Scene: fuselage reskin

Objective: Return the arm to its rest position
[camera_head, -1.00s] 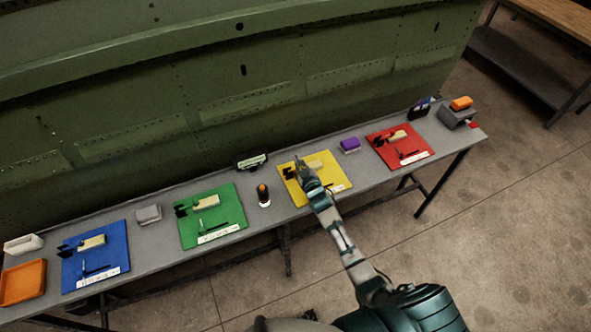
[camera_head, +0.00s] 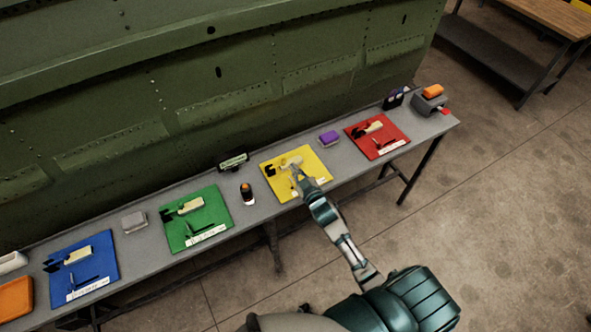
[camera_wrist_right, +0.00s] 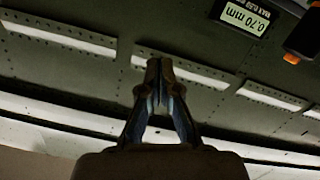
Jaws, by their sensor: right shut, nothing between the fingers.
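My right arm reaches from the lower right of the head view over the workbench (camera_head: 232,224). Its gripper (camera_head: 296,173) is in front of the yellow mat (camera_head: 315,169) and hides part of it. In the right wrist view the same gripper (camera_wrist_right: 159,68) has its two fingertips together with nothing between them. The wrist view shows the green riveted fuselage panel (camera_wrist_right: 100,80) beyond the fingers. I cannot tell the gripper's exact height above the bench. My left gripper is not in view.
Blue (camera_head: 110,255), green (camera_head: 222,203) and red (camera_head: 398,131) mats with tools lie along the bench. Open floor (camera_head: 490,210) lies to the right.

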